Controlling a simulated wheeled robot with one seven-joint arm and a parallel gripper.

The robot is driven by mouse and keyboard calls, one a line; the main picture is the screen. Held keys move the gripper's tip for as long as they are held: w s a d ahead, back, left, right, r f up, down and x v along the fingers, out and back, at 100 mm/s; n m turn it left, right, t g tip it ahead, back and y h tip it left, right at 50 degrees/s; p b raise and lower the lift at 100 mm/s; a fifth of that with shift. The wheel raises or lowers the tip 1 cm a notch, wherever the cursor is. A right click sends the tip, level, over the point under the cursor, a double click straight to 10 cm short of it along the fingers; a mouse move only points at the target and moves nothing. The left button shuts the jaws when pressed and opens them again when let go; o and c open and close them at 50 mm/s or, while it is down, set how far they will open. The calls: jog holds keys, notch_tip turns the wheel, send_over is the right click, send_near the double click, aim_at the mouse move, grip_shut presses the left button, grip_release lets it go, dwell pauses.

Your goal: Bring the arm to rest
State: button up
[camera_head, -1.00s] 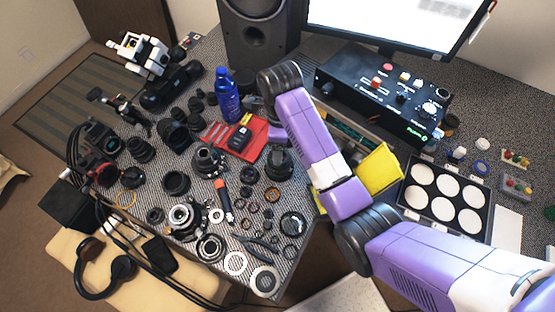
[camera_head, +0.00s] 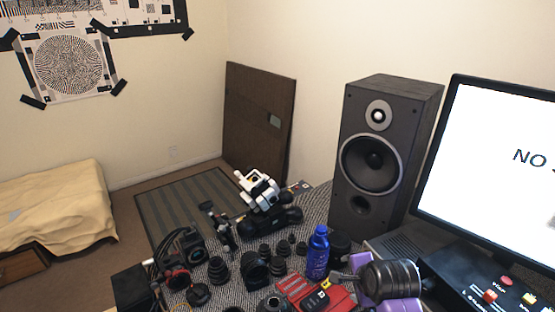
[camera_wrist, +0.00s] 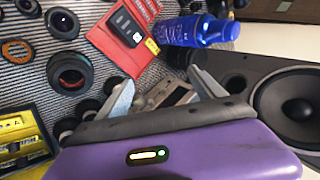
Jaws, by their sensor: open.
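My gripper (camera_wrist: 161,88) shows in the wrist view with its two grey fingers spread apart. I see nothing held between the fingertips. In the head view, part of my purple arm with a dark joint shows at the bottom right, in front of the monitor's base area. Most of the arm is outside that view, and the fingers are hard to make out there.
The blue bottle (camera_head: 317,252) stands on the crowded desk beside several black lens parts. A tall speaker (camera_head: 383,150) and the monitor (camera_head: 500,170) stand behind. A black control box (camera_head: 465,285) is at the lower right. The floor mat (camera_head: 185,215) at left is clear.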

jog(key=s+r+n+t+b, duration=0.1)
jog(key=s+n, duration=0.4)
jog(key=s, duration=1)
jog(key=s+r+n+t+b, duration=0.2)
jog(key=s+n+t+b, duration=0.1)
jog(key=s, duration=1.2)
jog(key=s+r+n+t+b, duration=0.1)
jog(key=s+n+t+b, duration=0.1)
jog(key=s+n, duration=0.6)
jog(key=s+t, duration=0.1)
jog(key=s, duration=0.6)
jog(key=shift+d+r+t, duration=0.15)
jog(key=shift+r+t, duration=0.15)
jog(key=shift+r, duration=0.05)
